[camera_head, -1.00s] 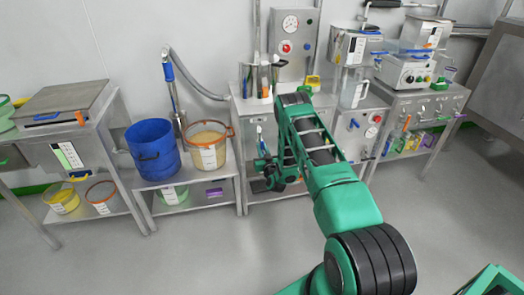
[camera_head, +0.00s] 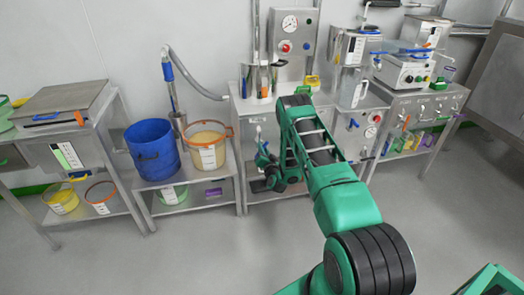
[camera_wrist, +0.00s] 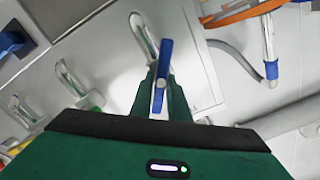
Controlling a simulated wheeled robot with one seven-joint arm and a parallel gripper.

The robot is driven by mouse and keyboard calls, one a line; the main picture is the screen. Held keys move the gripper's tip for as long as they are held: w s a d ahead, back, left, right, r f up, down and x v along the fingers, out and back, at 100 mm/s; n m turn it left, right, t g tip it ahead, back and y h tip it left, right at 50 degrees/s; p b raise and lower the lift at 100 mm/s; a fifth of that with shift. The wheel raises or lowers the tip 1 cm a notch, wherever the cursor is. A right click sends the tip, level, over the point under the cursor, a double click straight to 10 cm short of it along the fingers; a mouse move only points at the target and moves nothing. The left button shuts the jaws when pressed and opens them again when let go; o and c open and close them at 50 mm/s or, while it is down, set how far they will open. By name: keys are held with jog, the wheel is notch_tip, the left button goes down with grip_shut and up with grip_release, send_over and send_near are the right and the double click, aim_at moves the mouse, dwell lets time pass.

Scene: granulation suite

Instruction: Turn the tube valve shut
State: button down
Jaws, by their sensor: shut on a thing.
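A blue lever handle (camera_wrist: 162,70), which looks like the tube valve's, stands between my gripper's green fingers in the wrist view. My gripper (camera_wrist: 160,92) is shut on this lever. The lever lies roughly along the fingers, with its upper end showing beyond the tips. A bent metal tube (camera_wrist: 144,38) is just above and to the left of it. In the head view my gripper (camera_head: 268,172) is low in front of the middle bench, and the lever cannot be made out there.
Other bent tubes (camera_wrist: 70,76) stand to the left in the wrist view. A grey hose (camera_wrist: 236,54) runs to the right. In the head view a blue bucket (camera_head: 153,149) and a yellow-filled tub (camera_head: 208,147) stand left of my arm.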

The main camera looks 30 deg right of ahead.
jog(key=m, duration=0.5)
jog(key=shift+s+d+f+m, duration=0.1)
jog(key=shift+d+f+m, duration=0.15)
jog(key=shift+d+m, duration=0.15)
jog(key=m, duration=0.5)
jog(key=shift+f, duration=0.2)
jog(key=c, duration=1.7)
grip_release()
jog(key=shift+a, duration=0.1)
